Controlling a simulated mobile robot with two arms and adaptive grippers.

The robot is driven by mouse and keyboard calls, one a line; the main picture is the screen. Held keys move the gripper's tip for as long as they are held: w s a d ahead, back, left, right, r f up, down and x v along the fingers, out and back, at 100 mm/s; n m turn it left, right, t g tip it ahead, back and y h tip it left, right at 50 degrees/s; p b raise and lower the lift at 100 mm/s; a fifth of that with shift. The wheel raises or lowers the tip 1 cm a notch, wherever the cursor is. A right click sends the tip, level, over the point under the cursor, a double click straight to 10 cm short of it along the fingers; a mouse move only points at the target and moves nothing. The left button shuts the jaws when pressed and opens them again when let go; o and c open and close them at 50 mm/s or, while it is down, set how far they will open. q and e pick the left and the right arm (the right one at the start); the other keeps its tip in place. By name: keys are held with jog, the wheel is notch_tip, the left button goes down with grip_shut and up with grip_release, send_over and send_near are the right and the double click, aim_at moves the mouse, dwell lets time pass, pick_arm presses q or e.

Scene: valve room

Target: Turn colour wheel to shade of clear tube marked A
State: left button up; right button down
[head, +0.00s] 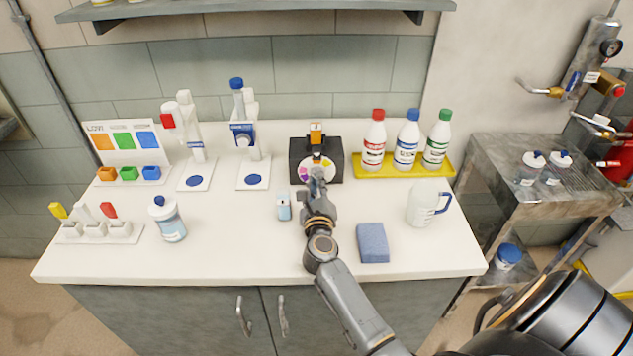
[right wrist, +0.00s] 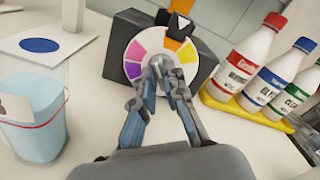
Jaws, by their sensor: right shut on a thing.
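The colour wheel (head: 305,163) is a white disc with several coloured sectors on the front of a black box. It also shows in the right wrist view (right wrist: 136,48), below an orange piece with a white pointer (right wrist: 180,27). My right gripper (head: 317,181) is at the wheel's middle, its fingers (right wrist: 167,72) shut on the central knob, which they mostly hide. My left gripper is out of view.
A yellow tray (head: 403,172) with red-, blue- and green-capped bottles stands right of the box. A blue sponge (head: 372,243) and a jug (head: 422,205) are at the front right. Dispensers, a blue-capped bottle (head: 168,219) and colour bins are at the left.

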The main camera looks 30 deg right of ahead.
jog(key=c, duration=1.4)
grip_release()
jog(key=v, duration=1.1)
jog(key=shift+s+a, duration=0.1)
jog(key=shift+s, duration=0.3)
